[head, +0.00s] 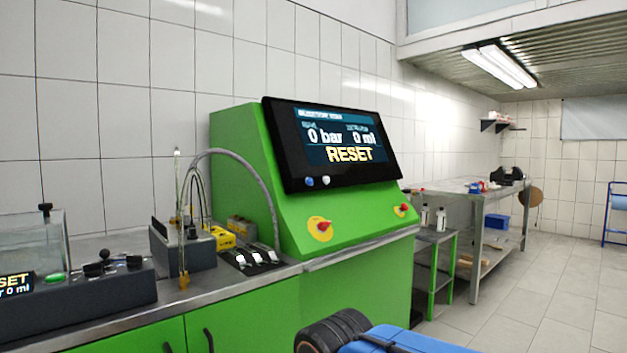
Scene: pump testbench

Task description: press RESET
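A large black screen (331,146) sits tilted on a green test bench (240,165). It reads "0 bar", "0 ml" and, in big yellow letters, RESET (350,154). A blue button (309,182) and a white button (326,181) sit at its lower left edge. I see no label on them that I can read. My gripper's fingers are not in view.
A grey hose (243,172) arches left of the bench. A metal worktable (480,194) stands behind right. The floor (555,290) at right is clear.

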